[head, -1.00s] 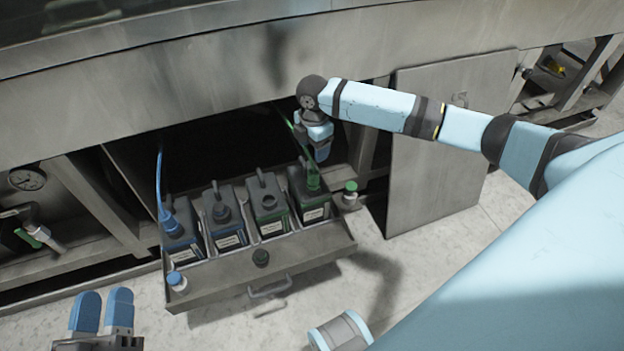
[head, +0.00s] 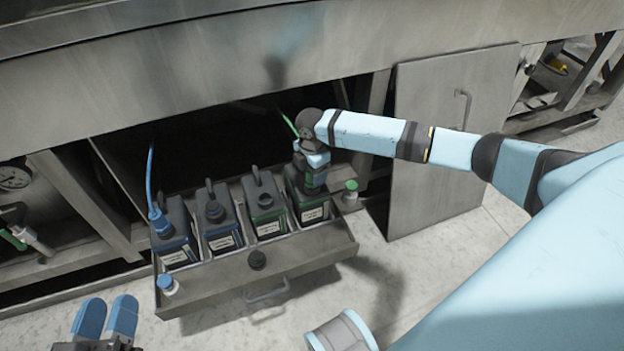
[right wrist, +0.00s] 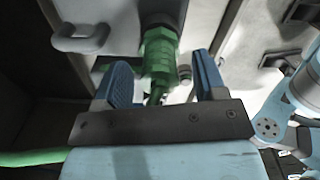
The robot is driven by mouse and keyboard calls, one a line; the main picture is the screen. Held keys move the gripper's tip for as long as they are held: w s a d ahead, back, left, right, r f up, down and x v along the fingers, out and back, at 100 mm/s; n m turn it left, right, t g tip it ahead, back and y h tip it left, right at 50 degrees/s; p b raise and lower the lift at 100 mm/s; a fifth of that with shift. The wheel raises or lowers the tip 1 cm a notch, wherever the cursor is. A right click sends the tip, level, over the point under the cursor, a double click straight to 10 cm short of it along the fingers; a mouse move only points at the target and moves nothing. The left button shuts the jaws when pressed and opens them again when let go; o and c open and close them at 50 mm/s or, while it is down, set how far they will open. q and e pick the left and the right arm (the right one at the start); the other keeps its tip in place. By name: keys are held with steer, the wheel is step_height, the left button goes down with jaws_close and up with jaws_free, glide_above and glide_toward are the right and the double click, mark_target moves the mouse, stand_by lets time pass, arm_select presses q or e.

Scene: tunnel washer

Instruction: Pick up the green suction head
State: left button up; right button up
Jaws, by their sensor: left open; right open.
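The green suction head (right wrist: 160,50) shows in the right wrist view, between the two blue fingers of my right gripper (right wrist: 163,75). The fingers are open, with space visible beside the head. In the head view my right gripper (head: 313,178) is low over the rightmost canister (head: 313,213) and hides most of the suction head. A green hose (head: 289,122) runs up behind the gripper. My left gripper (head: 106,318) is open and empty at the lower left, away from the canisters.
A pulled-out metal drawer (head: 215,288) holds several canisters in a row. A blue suction head (head: 160,222) with a blue hose is on the leftmost one. Loose caps sit on the drawer's rim. A metal panel (head: 440,150) stands at the right; the machine's edge overhangs above.

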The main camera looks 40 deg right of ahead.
steer(key=c, duration=1.2)
arm_select(q)
steer(key=shift+r, duration=0.1)
arm_select(e)
steer(key=shift+r, duration=0.1)
arm_select(q)
step_height(320, 180, up, 7)
steer(key=t+p, duration=0.3)
steer(key=p, duration=0.2)
steer(key=shift+a+f+n+g+y+p, duration=0.15)
steer(key=shift+a+f+g+y+p, duration=0.3)
steer(key=shift+f, duration=0.45)
steer(key=shift+a+f+n+g+y+p, duration=0.1)
steer(key=shift+a+f+g+y+p, duration=0.35)
steer(key=shift+f, duration=0.5)
steer(key=shift+a+f+n+g+y+p, duration=0.25)
steer(key=shift+f+p, duration=0.3)
steer(key=shift+f, duration=0.35)
arm_select(e)
step_height(320, 180, up, 20)
arm_select(q)
steer(key=shift+a+f+g, duration=0.1)
steer(key=shift+a+g, duration=0.05)
steer(key=shift+g, duration=0.1)
arm_select(e)
steer(key=shift+r, duration=0.15)
arm_select(q)
steer(key=shift+f, duration=0.1)
